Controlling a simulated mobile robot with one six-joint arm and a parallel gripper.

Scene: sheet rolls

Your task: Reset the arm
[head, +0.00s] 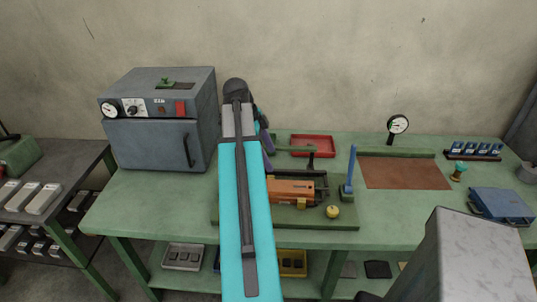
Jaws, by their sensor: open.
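My own arm reaches up the middle of the head view as a long cyan link, with its dark joint at the top, over the green workbench (150,205). A small purple and grey part of my arm shows just behind this link. I cannot make out my gripper's fingers; the link hides what lies behind it.
A grey oven (155,143) with a closed door stands at the bench's left. A red tray (312,145) is behind the machine. A brown mat (405,172), a dial gauge (397,125) and a blue case (502,205) are to the right. A shelf (60,165) holds grey blocks at left.

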